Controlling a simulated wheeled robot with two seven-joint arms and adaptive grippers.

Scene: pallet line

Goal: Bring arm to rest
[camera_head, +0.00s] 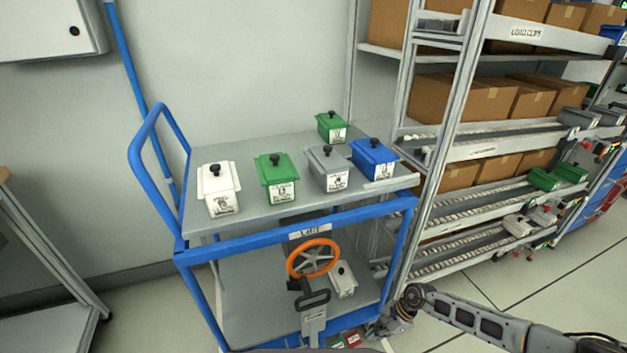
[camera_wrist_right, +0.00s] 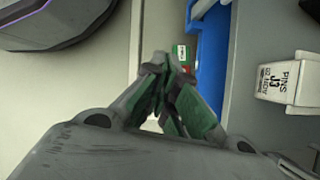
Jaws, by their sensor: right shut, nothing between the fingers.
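My right arm comes in from the lower right in the head view, with its gripper (camera_head: 388,330) low beside the front right leg of the blue cart (camera_head: 300,225). In the right wrist view the gripper (camera_wrist_right: 168,70) has its two green-grey fingers together, with nothing held between them. My left gripper is not in view.
The cart's top holds a white bin (camera_head: 218,190), green bins (camera_head: 278,178), a grey bin (camera_head: 328,168) and a blue bin (camera_head: 374,158). An orange wheel (camera_head: 314,258) stands at its front. A shelf rack (camera_head: 455,110) with cartons is close right. Open floor (camera_head: 480,320) lies lower right.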

